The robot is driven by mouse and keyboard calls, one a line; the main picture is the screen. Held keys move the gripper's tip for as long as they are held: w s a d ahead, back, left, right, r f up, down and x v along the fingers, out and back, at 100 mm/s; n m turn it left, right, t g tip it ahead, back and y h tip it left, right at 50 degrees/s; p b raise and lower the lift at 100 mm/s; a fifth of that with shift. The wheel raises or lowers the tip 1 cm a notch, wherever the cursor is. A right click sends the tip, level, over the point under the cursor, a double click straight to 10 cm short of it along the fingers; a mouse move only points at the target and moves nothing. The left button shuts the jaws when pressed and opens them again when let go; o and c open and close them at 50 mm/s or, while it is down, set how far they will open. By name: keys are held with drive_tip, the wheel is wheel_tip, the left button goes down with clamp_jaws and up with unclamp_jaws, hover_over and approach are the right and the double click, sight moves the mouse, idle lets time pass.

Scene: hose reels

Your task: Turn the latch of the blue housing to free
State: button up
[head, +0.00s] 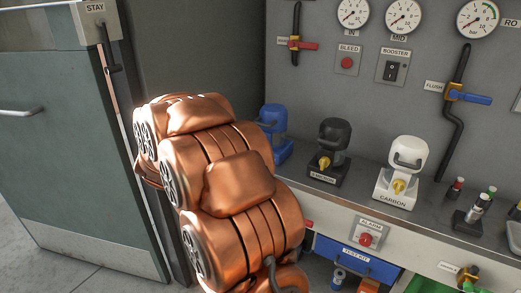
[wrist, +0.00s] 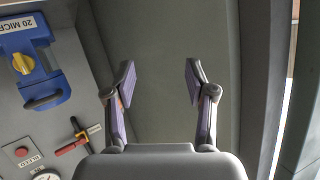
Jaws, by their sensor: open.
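The blue housing (wrist: 50,89) is at the upper left of the wrist view, which shows it upside down. Its yellow latch (wrist: 23,64) is on its front, near a label plate reading "20 MICR", cut off by the frame. I cannot tell the latch's setting. In the head view the blue housing (head: 273,118) stands on the shelf, partly hidden behind my copper arm, and its latch is hidden. My gripper (wrist: 161,70) is open and empty, apart from the housing and to its right in the wrist view. My gripper is hidden in the head view.
A black housing (head: 334,134) and a white housing (head: 408,151) with yellow latches stand to the right. Gauges, switches and a blue-handled valve (head: 468,97) are on the panel behind. A grey-green cabinet door (head: 70,150) is at left.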

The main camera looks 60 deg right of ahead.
drive_tip(key=shift+s+d+f+m+g+h+b, duration=0.8)
drive_tip(key=shift+s+d+g+h, duration=1.05)
drive_tip(key=shift+d, duration=2.2)
drive_tip(key=shift+s+d+f+m+g+h+b, duration=0.5)
drive_tip(key=shift+s+d+m+g+h, duration=0.45)
drive_tip(key=shift+s+d, duration=2.35)
drive_tip(key=shift+s+d+f+m+g+h+b, duration=0.65)
drive_tip(key=shift+s+d+m+g+h, duration=0.7)
drive_tip(key=shift+d, duration=3.4)
drive_tip(key=shift+s+y, duration=0.2)
drive_tip(key=shift+y, duration=0.05)
clamp_jaws()
